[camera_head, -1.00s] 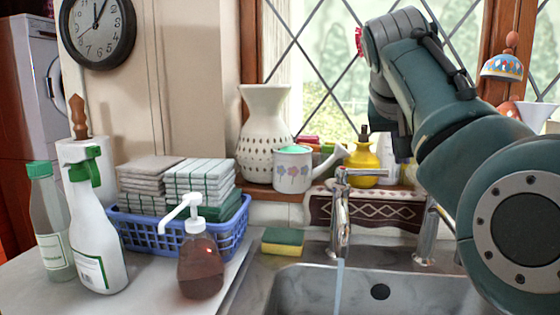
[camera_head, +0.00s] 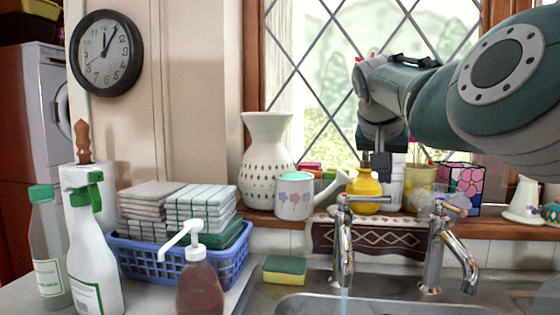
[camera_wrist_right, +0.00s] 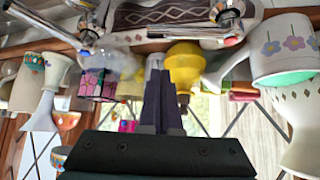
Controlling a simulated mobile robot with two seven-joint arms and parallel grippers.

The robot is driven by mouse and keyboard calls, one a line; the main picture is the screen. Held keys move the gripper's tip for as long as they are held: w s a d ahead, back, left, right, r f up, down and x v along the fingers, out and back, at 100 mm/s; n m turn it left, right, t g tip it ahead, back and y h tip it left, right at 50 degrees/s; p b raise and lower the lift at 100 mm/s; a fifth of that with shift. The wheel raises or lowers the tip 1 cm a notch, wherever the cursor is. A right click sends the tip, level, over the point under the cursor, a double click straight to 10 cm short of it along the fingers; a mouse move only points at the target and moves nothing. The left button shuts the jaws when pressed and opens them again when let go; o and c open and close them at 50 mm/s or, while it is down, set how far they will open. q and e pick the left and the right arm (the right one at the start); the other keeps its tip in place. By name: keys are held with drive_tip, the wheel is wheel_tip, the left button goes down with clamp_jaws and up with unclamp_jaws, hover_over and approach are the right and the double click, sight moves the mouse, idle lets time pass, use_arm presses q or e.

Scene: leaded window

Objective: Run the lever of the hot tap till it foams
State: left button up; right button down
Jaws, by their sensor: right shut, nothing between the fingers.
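Two chrome taps stand at the sink. The left tap (camera_head: 343,245) has a thin stream of water (camera_head: 344,304) falling from its spout. Its lever (camera_head: 368,199) points right; in the wrist view, which is upside down, this lever (camera_wrist_right: 233,41) shows a red mark. The right tap (camera_head: 436,250) shows no water. My right gripper (camera_head: 380,168) points down in front of the window, above and right of the left tap's lever and apart from it. Its dark fingers (camera_wrist_right: 163,85) are shut and empty. My left gripper is out of view. No foam is visible.
A sponge (camera_head: 285,269) lies left of the taps. A pump bottle (camera_head: 200,285) stands by a blue basket (camera_head: 225,262). The sink (camera_head: 385,305) is mostly cut off.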

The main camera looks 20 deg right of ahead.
drive_tip(key=shift+s+a+f+p, duration=0.95)
drive_tip(key=shift+a+p, duration=0.25)
idle(0.3)
